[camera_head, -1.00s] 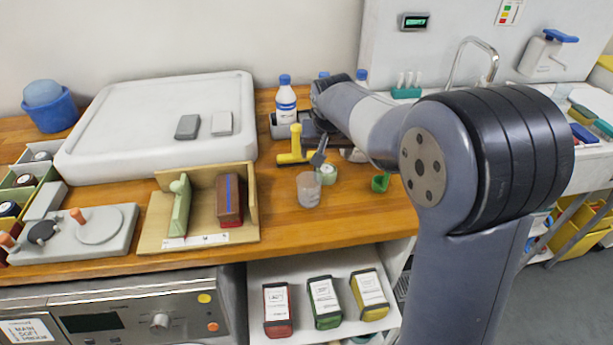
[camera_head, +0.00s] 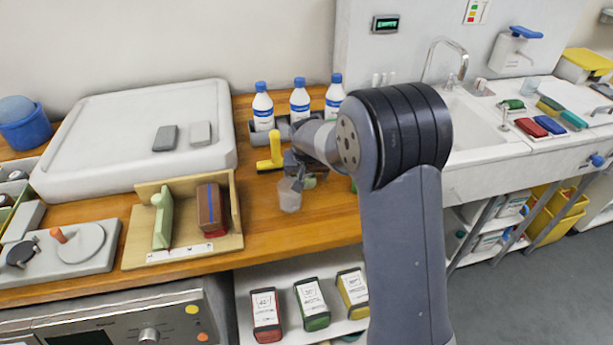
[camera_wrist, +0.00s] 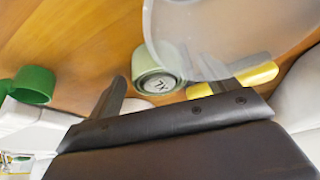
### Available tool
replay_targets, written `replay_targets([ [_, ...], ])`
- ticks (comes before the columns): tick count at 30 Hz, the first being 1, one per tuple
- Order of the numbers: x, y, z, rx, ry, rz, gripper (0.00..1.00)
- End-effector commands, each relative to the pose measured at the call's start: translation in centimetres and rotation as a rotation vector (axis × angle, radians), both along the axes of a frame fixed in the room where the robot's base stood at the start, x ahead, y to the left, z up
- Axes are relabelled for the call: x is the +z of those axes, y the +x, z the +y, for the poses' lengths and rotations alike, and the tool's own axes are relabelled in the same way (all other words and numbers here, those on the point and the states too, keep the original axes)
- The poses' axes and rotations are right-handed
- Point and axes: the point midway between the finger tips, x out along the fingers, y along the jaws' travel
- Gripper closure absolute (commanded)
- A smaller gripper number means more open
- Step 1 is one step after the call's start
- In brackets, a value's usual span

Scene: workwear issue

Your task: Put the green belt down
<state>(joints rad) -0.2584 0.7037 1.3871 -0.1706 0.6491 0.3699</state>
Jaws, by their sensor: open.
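A bright green curled band, which looks like the green belt, lies on the wooden counter; in the wrist view it shows at the left (camera_wrist: 35,84). In the head view only a sliver of it (camera_head: 353,186) shows beside my arm. My gripper (camera_head: 297,181) is low over the counter, close to the clear cup (camera_head: 289,197), open, with nothing visibly held. In the wrist view a pale green roll with a marked grey face (camera_wrist: 156,76) lies ahead of the jaws, apart from the green band. My arm hides part of the counter.
A yellow tool (camera_head: 272,150) stands behind the cup. Several white bottles with blue caps (camera_head: 299,103) stand in a grey rack behind. A wooden holder (camera_head: 228,235) is to the left, a sink (camera_head: 478,125) to the right. The counter's front strip is clear.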

Motion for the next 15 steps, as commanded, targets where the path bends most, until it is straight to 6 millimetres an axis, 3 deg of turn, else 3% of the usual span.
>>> replay_targets([
  [7, -0.15, 0.08, -0.02, 0.000, 0.000, -0.001, 0.19],
  [15, -0.13, 0.07, -0.01, 0.000, 0.000, 0.000, 0.41],
])
